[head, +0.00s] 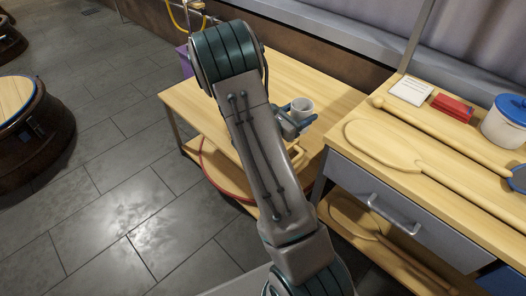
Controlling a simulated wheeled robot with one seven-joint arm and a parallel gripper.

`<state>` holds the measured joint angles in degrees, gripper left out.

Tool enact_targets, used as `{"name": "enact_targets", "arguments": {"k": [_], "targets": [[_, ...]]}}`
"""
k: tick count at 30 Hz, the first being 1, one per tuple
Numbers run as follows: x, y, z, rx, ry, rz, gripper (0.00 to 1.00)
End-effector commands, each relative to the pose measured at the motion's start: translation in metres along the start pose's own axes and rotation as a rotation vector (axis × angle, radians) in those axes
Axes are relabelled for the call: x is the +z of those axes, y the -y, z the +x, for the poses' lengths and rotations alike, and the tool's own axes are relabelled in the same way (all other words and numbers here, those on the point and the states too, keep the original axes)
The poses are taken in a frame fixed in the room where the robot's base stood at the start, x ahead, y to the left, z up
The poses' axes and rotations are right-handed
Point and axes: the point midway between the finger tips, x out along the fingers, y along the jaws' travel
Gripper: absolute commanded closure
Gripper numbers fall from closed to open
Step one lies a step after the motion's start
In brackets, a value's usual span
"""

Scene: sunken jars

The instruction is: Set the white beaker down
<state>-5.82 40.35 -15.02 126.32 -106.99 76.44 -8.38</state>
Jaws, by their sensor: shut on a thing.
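A white beaker (301,108) shows just right of my arm, above or at the wooden table behind it. My gripper (293,118) has blue-green fingers and is shut on the beaker, which looks about upright. My arm hides the wrist and part of the table. I cannot tell whether the beaker's base touches the tabletop (260,88).
A higher wooden counter (345,155) on the right holds wooden paddles (395,148), a red box (452,107), a white card (411,91) and a white pot with a blue lid (504,125). A drawer handle (394,212) juts from its front. Tabletop is bare right of the beaker.

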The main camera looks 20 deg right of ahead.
Motion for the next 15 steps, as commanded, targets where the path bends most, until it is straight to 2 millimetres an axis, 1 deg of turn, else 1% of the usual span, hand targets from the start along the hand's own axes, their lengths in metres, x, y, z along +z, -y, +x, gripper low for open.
{"name": "enact_targets", "arguments": {"k": [1, 4, 7, 11, 15], "targets": [[-0.009, 0.004, 0.004, -0.009, 0.001, 0.001, 0.62], [-0.012, 0.008, 0.009, -0.019, 0.001, 0.0, 0.62], [-0.016, 0.006, 0.006, -0.021, 0.0, -0.001, 0.62], [-0.032, -0.008, -0.01, -0.018, -0.001, -0.001, 0.62], [-0.053, -0.03, -0.035, -0.018, 0.0, 0.0, 0.62]]}}
